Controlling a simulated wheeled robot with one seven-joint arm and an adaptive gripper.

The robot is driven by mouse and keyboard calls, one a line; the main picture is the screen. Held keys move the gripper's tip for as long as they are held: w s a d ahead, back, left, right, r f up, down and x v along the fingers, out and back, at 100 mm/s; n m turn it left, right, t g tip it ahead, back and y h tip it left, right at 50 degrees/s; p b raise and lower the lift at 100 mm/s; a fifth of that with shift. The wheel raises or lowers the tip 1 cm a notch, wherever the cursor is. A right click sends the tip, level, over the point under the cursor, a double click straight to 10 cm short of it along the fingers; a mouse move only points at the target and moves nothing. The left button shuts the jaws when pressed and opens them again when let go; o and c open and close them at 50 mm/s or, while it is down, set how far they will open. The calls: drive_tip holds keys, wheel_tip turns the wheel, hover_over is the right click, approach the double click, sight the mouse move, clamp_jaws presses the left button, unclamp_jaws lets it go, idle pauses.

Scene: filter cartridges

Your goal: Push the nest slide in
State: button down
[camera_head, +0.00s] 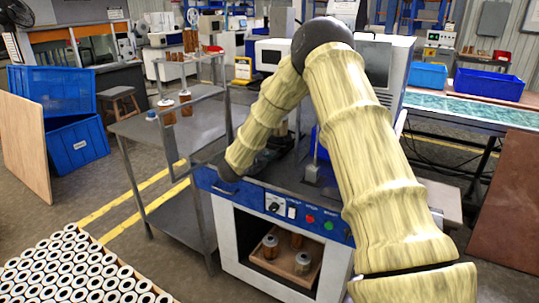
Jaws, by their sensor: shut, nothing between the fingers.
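The machine (275,205) stands in the middle, with a blue front panel and a dark top. I cannot tell for certain which part is the nest slide; a small grey block (318,174) sits on the dark top beneath an upright rod. My arm bends over the machine, its wrist low at the top's left edge. My gripper (277,149) shows as a dark shape just right of the wrist, partly hidden by my forearm. It is shut and empty. Whether it touches anything is hidden.
A wooden tray (272,273) with several cartridges sits in the machine's lower opening. A grey side table (180,128) with brown cartridges stands left. White filter rings (70,268) fill a crate at the front left. A green-topped bench (465,113) stands right.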

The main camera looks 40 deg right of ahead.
drive_tip(key=v, duration=1.3)
drive_tip(key=shift+w+a+b, duration=0.1)
drive_tip(key=shift+b, duration=0.2)
drive_tip(key=shift+f, duration=0.1)
